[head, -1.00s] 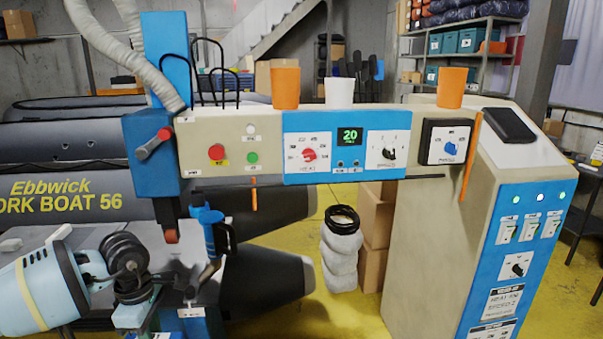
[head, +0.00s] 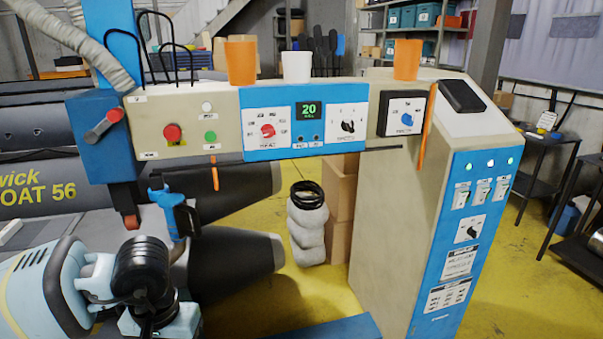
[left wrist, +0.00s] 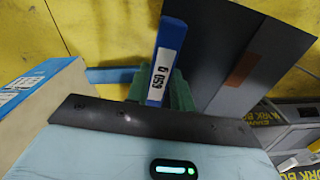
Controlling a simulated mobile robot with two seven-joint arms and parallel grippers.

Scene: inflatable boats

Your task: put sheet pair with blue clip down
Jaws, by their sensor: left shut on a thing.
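The sheet pair (left wrist: 262,62) shows in the left wrist view as flat dark grey sheets with a brownish-orange patch, reaching up and right from my gripper. My left gripper (left wrist: 178,95) has green fingers, shut at the lower part of the clip; the exact contact is partly hidden by my wrist. In the head view my left arm's light blue and black wrist is at the lower left, and the held sheets cannot be made out. My right gripper is not in view.
A welding machine with a control panel (head: 265,130) and blue-and-beige cabinet (head: 400,220) stands ahead. Cups stand on its beam. A grey work boat (head: 40,160) lies at left. Stacked boxes (head: 340,200) and a white wrapped stack (head: 307,235) stand behind.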

